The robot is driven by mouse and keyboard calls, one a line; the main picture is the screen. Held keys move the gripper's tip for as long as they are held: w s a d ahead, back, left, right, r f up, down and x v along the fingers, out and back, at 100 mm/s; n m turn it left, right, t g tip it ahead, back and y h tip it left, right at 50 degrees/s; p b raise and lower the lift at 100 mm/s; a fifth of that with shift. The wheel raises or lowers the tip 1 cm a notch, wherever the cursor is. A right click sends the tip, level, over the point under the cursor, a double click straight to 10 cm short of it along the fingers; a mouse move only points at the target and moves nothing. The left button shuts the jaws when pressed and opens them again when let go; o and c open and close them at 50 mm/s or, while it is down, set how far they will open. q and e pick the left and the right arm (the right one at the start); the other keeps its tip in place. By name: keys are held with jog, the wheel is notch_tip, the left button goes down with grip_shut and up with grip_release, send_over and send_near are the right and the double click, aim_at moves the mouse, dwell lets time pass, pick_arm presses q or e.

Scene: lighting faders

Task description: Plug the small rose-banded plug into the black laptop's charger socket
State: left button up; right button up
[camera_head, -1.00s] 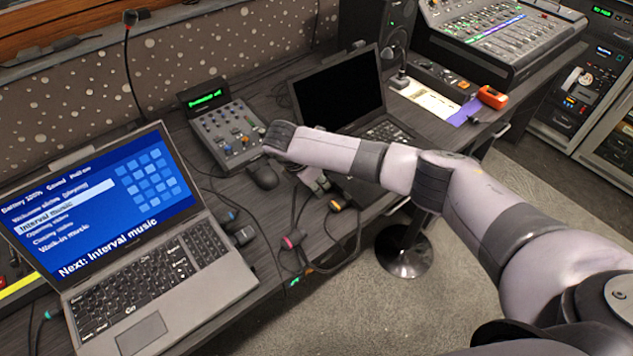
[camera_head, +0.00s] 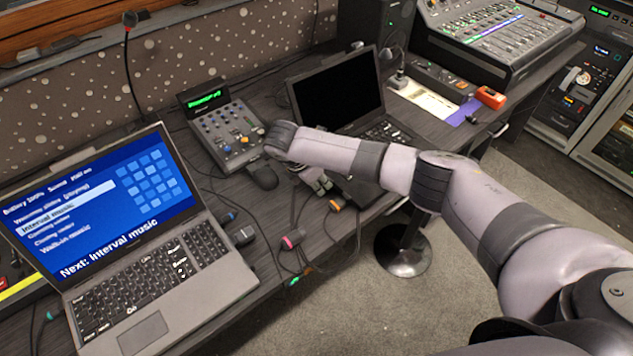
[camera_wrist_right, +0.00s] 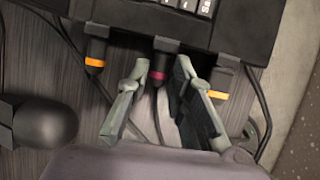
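The black laptop (camera_head: 335,92) stands open with a dark screen at the middle of the desk. Its edge (camera_wrist_right: 140,12) crosses the top of the right wrist view. There the small rose-banded plug (camera_wrist_right: 159,74) points at this edge, its tip meeting it; how deep it sits cannot be told. My right gripper (camera_wrist_right: 162,66) is open, its fingers on either side of the plug and its cable. In the head view the right gripper (camera_head: 318,181) is partly hidden by my arm, beside the laptop's left front corner. My left gripper is not in view.
Orange-banded plugs at the laptop edge flank the rose-banded one, left (camera_wrist_right: 95,62) and right (camera_wrist_right: 217,94). A mouse (camera_wrist_right: 45,135) lies nearby. Another pink-banded plug (camera_head: 293,239) lies near the desk's front edge by the grey laptop (camera_head: 165,280). A mixer (camera_head: 228,135) stands behind.

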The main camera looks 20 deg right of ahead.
jog(key=o, duration=0.4)
jog(key=shift+o, duration=0.2)
